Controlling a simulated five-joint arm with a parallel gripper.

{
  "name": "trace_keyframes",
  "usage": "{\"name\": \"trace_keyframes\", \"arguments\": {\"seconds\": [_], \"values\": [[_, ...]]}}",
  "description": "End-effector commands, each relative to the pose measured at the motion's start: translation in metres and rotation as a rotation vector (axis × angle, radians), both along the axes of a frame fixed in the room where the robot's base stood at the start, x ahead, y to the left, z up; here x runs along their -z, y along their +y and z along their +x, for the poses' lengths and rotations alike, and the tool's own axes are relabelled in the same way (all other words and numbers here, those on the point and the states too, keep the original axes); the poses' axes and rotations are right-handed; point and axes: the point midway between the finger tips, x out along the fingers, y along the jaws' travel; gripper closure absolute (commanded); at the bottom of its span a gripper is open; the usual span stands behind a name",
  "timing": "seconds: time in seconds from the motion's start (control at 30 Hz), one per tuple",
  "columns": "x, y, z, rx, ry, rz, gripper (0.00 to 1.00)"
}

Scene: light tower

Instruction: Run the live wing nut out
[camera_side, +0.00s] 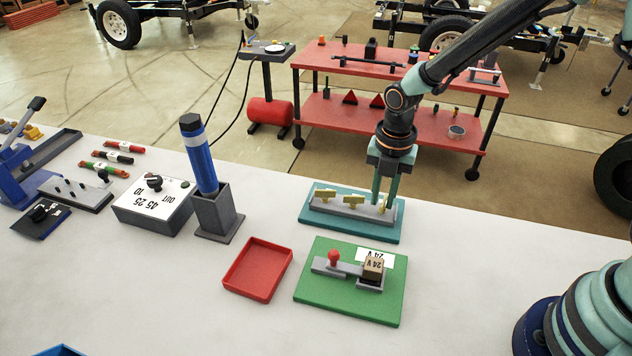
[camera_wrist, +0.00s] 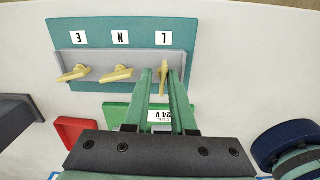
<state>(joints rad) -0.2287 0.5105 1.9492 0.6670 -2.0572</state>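Three yellow wing nuts sit in a row on a grey block on a teal board (camera_side: 350,230), labelled E, N and L in the wrist view. The L nut (camera_wrist: 163,78) is between the fingers of my gripper (camera_wrist: 162,80), its wings pointing along the fingers. A small gap seems to show beside the nut, so the fingers look open around it. The N nut (camera_wrist: 117,74) and E nut (camera_wrist: 73,74) lie to the left with slanted wings. In the side view my gripper (camera_side: 384,200) points down at the right end of the block, largely hiding the L nut.
A red tray (camera_side: 257,268) stands empty in front left of the board. A green board (camera_side: 340,300) with a red-knobbed lever and a 24 V block lies in front. A grey holder (camera_side: 217,215) with a blue cylinder stands left. Bare white table lies right.

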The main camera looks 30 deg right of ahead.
Motion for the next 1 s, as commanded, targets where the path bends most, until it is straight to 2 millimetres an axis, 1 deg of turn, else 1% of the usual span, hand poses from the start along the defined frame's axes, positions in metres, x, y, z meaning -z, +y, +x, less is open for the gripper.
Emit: {"name": "trace_keyframes", "arguments": {"seconds": [0.03, 0.17, 0.27, 0.37, 0.47, 0.7, 0.8, 0.9, 1.0], "values": [[0.006, -0.003, -0.007, 0.004, 0.024, -0.005, 0.62], [0.005, -0.003, -0.008, 0.003, 0.025, -0.006, 0.62], [0.001, -0.003, -0.007, 0.003, 0.024, -0.005, 0.62], [-0.012, -0.002, -0.005, 0.002, 0.017, -0.004, 0.62], [-0.031, -0.001, -0.004, 0.001, 0.010, -0.002, 0.62], [-0.082, -0.001, -0.002, 0.001, 0.001, 0.000, 0.62], [-0.099, -0.001, -0.002, 0.000, 0.001, -0.001, 0.62], [-0.111, -0.001, -0.002, 0.000, 0.000, 0.000, 0.62], [-0.118, -0.001, -0.002, 0.000, 0.000, 0.000, 0.62]]}}
